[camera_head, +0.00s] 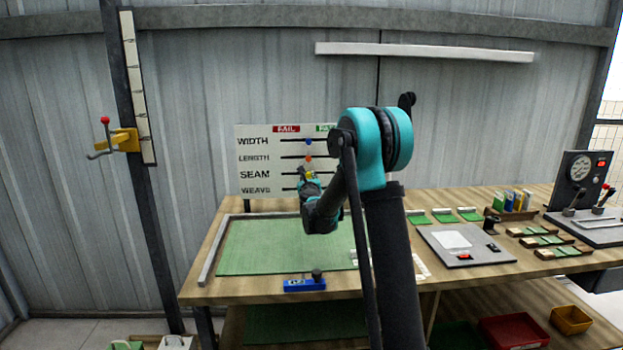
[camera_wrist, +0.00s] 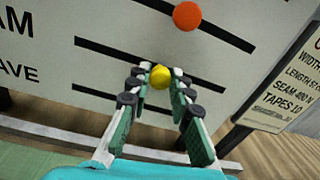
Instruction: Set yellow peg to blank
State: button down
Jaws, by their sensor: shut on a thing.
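A white board (camera_head: 258,181) stands at the back of the bench, with rows marked WIDTH, LENGTH, SEAM and WEAVE, each with a dark slot, under red FAIL and green PASS headings. The yellow peg (camera_wrist: 160,76) is on the SEAM slot, near its middle. My gripper (camera_wrist: 158,82) is shut on the yellow peg, with a finger on each side of it. In the head view my gripper (camera_head: 305,178) is at the board and my arm covers the right part of the slots.
An orange peg (camera_wrist: 187,15) sits on the LENGTH slot, just above. A blue peg (camera_head: 308,141) sits on the WIDTH slot. A green mat (camera_head: 270,250) covers the bench below the board. A printed sign (camera_wrist: 290,85) stands to the right.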

jog(key=c, duration=1.3)
grip_release()
jog(key=shift+c, duration=0.2)
jog(key=s, duration=1.2)
jog(key=shift+a, duration=0.3)
